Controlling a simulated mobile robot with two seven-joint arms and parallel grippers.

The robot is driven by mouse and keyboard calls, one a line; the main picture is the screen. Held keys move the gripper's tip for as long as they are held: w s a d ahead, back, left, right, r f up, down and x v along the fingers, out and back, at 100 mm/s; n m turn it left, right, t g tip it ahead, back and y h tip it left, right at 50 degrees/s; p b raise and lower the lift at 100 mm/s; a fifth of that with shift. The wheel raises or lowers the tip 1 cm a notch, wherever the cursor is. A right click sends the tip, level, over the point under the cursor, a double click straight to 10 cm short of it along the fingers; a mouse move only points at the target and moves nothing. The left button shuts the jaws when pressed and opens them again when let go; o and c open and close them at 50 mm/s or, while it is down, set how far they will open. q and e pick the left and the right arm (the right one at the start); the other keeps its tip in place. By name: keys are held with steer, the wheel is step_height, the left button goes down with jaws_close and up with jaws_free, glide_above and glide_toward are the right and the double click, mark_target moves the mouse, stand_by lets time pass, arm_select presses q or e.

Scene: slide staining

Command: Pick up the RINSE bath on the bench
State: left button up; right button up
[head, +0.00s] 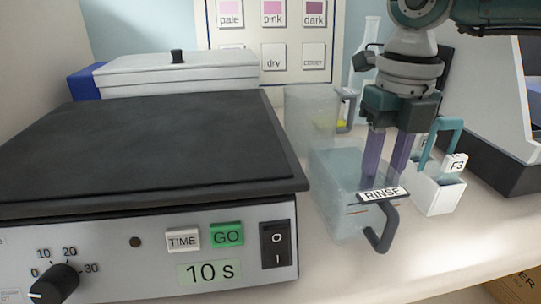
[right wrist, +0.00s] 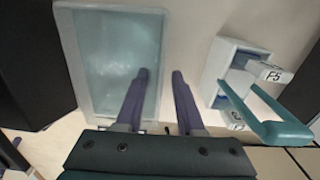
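The RINSE bath (head: 340,205) is a clear, bluish box with a white RINSE label and a dark grey handle (head: 385,230) at its front. It stands on the bench to the right of the grey machine. My right gripper (head: 386,172) points down at the bath's right side, its two purple fingers apart. In the right wrist view, the fingers (right wrist: 160,72) are on either side of the bath's right wall: one over the bath (right wrist: 108,62), the other outside it. Contact with the wall cannot be told. My left gripper is not in view.
A white box (head: 437,195) with labels and a teal handle (head: 445,127) stands close to the right of my gripper. Another clear container (head: 308,108) stands behind the bath. The machine with a black top (head: 150,140) fills the left. The bench front at right is clear.

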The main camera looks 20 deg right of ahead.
jaws_close()
steer(key=shift+r, duration=0.15)
stand_by(1.0)
